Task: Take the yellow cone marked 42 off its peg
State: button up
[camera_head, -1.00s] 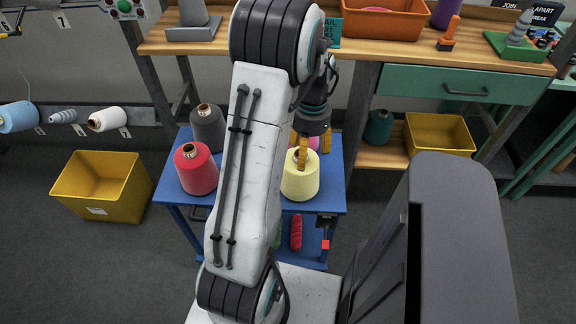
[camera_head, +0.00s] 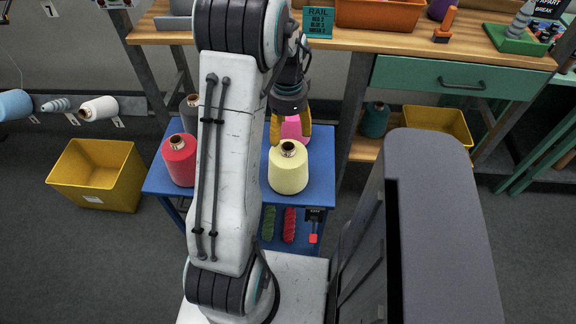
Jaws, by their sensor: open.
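A pale yellow cone (camera_head: 288,172) stands upright on the blue cart top (camera_head: 319,180), with a brown tube end showing at its top. No number 42 can be read on it, and whatever is under it is hidden. My gripper (camera_head: 291,133) is open and empty, its two yellow fingers spread and pointing down. In the picture the fingers are just above the cone's top, in front of a pink cone (camera_head: 294,126). I cannot tell the exact depth between the fingers and the yellow cone.
A wooden workbench (camera_head: 345,46) stands behind. Yellow bins (camera_head: 97,175) flank the cart. White and blue cones lie on wall pegs at left.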

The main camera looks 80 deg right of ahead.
aim_at(288, 146)
jog(key=shift+f, duration=0.45)
jog(key=shift+m, duration=0.3)
jog(key=shift+f+p, duration=0.4)
jog(key=shift+f, duration=2.85)
jog(key=shift+o, duration=0.2)
grip_shut()
jog(key=shift+r, duration=0.15)
